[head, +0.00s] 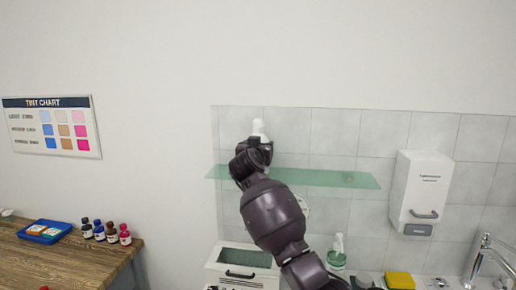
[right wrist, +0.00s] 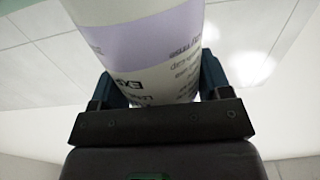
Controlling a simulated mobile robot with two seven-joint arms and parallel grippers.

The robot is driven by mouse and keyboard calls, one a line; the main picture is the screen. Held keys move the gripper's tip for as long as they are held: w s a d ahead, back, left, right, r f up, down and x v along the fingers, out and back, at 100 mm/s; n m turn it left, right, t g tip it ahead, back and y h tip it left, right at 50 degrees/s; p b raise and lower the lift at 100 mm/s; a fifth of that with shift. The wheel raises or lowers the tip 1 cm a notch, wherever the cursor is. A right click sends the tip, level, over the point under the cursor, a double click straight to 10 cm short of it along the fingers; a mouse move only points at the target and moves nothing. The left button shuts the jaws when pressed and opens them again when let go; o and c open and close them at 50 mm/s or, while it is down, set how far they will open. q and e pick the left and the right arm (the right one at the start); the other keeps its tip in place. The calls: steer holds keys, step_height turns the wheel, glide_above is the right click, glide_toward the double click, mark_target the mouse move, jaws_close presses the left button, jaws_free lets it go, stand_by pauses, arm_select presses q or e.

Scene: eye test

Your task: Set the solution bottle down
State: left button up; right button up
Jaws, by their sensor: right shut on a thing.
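The solution bottle (head: 259,128) is white and shows above the end of my right arm in the head view, its lower part hidden by the gripper. My right gripper (head: 254,148) is shut on it, at the left part of the green glass shelf (head: 325,178). I cannot tell whether the bottle touches the shelf. In the right wrist view the bottle (right wrist: 145,45), with a lavender band and upside-down print, stands between the two teal fingers of the gripper (right wrist: 158,88). My left gripper is not in view.
The shelf's right part looks clear. A white dispenser (head: 419,192) hangs at the right, above a faucet (head: 483,255). Below are a white box (head: 241,262), a green soap bottle (head: 337,255) and a yellow sponge (head: 400,281). Several small bottles (head: 112,233) and a blue tray (head: 44,232) stand left.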

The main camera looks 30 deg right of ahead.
steer(key=o, duration=1.2)
steer(key=shift+s+r, duration=0.1)
steer(key=b+v, duration=0.1)
steer(key=v, duration=1.1)
